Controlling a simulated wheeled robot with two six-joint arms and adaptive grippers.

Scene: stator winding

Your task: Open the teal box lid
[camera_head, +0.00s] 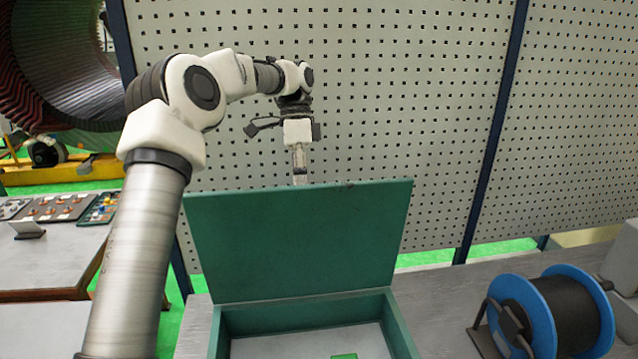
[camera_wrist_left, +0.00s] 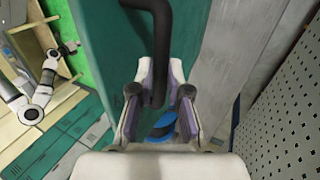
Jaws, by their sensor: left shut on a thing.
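The teal box (camera_head: 402,330) stands on the grey bench with its lid (camera_head: 300,243) raised steeply, slightly tilted back. The inside of the box is in view, with a small green piece (camera_head: 344,356) at the bottom edge of the head view. My left gripper (camera_head: 299,180) is at the lid's top edge, its fingertips partly hidden behind it. In the left wrist view my left gripper (camera_wrist_left: 160,100) is shut on the black lid handle (camera_wrist_left: 160,45), beside the teal lid (camera_wrist_left: 92,35). A small white arm shows there too, with what looks like my right gripper (camera_wrist_left: 68,48), too small to read.
A blue spool (camera_head: 540,315) with dark wire stands right of the box. A perforated panel (camera_head: 400,100) rises close behind the lid and my left arm. A table with trays of parts (camera_head: 60,207) is at left, below a large stator (camera_head: 65,60).

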